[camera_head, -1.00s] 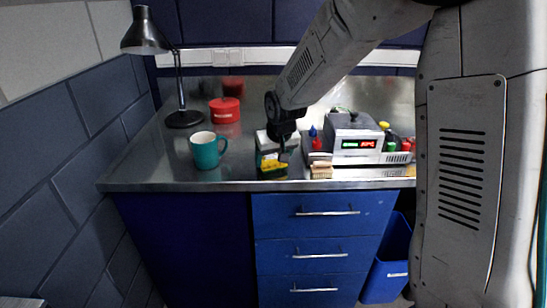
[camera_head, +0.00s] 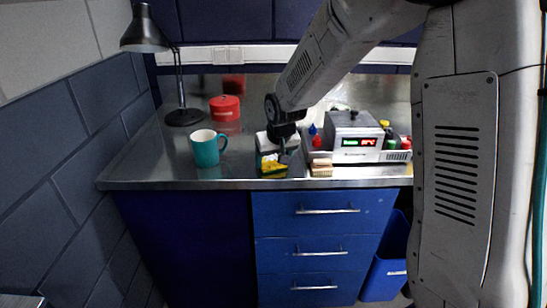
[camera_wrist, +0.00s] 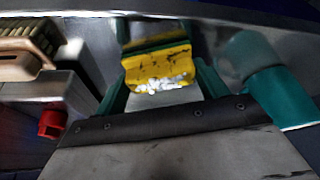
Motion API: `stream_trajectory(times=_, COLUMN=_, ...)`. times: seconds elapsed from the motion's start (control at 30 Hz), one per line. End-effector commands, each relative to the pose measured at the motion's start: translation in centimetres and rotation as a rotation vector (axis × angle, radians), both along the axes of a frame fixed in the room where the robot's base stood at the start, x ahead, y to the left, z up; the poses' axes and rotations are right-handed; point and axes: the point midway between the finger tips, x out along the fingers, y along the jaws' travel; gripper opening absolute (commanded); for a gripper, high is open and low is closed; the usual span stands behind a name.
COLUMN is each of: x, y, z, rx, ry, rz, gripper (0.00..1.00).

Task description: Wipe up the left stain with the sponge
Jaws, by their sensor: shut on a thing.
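My gripper (camera_wrist: 160,92) is at the front middle of the steel bench, pointing down. Its dark green fingers are shut on the yellow sponge (camera_head: 273,169). In the wrist view the sponge (camera_wrist: 150,68) sits between the fingers, with dark marks and a whitish, foam-like patch on it. It is on or just above the bench top near the front edge; I cannot tell whether it touches. I cannot make out the left stain in either view; the gripper and sponge may hide it.
A teal mug (camera_head: 206,150) stands left of the gripper. A wooden brush (camera_head: 321,167) lies close on the right. Behind it are a grey device with a red and green display (camera_head: 358,143) and small bottles. A red tin (camera_head: 224,109) and a lamp (camera_head: 183,117) stand back left.

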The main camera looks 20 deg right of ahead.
Motion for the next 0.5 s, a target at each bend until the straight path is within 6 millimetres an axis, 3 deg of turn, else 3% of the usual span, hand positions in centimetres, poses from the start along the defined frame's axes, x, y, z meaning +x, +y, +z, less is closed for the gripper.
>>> stream_trajectory(times=0.5, x=0.4, y=1.2, z=-0.2, rx=-0.001, ry=0.000, rz=0.002, gripper=0.47)
